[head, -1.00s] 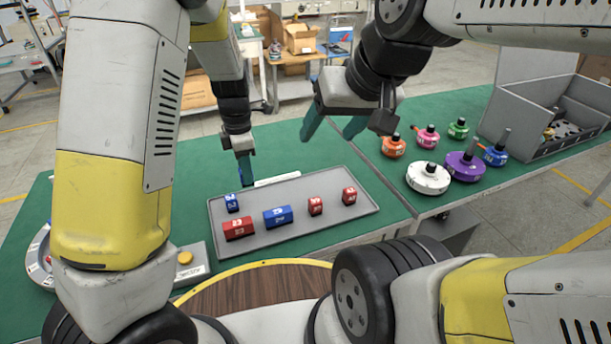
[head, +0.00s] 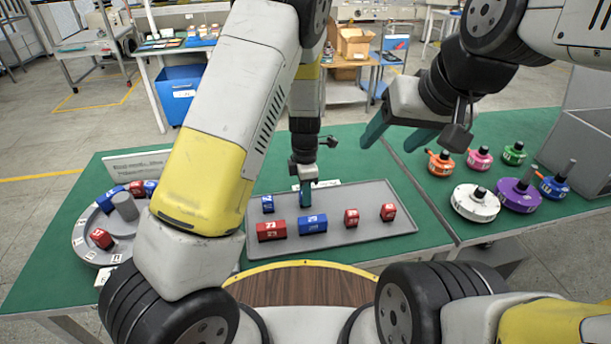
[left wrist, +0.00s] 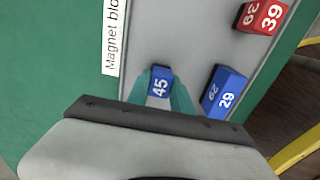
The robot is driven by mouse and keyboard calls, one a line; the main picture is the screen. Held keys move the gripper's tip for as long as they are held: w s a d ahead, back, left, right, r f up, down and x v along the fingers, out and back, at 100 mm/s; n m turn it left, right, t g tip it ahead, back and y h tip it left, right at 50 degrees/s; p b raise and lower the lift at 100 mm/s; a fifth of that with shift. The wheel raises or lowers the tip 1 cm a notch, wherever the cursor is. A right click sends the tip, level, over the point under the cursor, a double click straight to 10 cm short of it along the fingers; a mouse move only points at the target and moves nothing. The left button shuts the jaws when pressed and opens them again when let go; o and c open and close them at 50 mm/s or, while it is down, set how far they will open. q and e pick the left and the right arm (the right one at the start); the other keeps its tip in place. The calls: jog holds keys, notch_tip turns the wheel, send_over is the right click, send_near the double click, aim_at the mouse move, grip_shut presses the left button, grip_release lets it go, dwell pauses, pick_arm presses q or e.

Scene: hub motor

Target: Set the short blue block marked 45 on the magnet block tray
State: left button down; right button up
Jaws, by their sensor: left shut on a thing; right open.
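My left gripper (head: 306,203) is low over the far side of the grey magnet block tray (head: 370,235). It is shut on the short blue block marked 45 (left wrist: 160,84), seen between the teal fingers in the left wrist view. In the head view the fingers mostly hide this block. I cannot tell whether it touches the tray. A longer blue block marked 29 (head: 313,224) lies on the tray just nearer me, and also shows in the left wrist view (left wrist: 224,92). My right gripper (head: 400,135) is open and empty, above the table right of the tray.
Also on the tray are a small blue block (head: 267,204), a red block marked 23 (head: 271,230) and two small red blocks (head: 351,217) (head: 388,212). A round grey holder (head: 90,245) with blocks stands left. Coloured motors (head: 476,203) and a grey bin (head: 585,145) are right.

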pick_arm(q)
jog(key=shift+f, duration=0.2)
jog(key=c, duration=1.1)
grip_release()
jog(key=s+a+r+m+t+h, duration=0.1)
jog(key=s+a+r+m, duration=0.15)
jog(key=r, duration=0.85)
jog(key=s+a+r+m+h, duration=0.1)
jog(key=s+a+r+m, duration=0.15)
jog(key=r, duration=0.75)
jog(key=shift+s+a+r+m+t, duration=0.85)
jog(key=shift+s+a+r+m, duration=0.9)
jog(key=shift+s+m, duration=0.95)
jog(key=shift+s+a+r+m+t, duration=0.9)
jog(key=shift+s+a+r+m, duration=0.45)
jog(key=shift+s+r+m, duration=1)
jog(key=shift+s+a+r+m+t, duration=0.85)
jog(key=shift+s+a+r+m, duration=0.7)
jog(key=shift+s+m, duration=1.4)
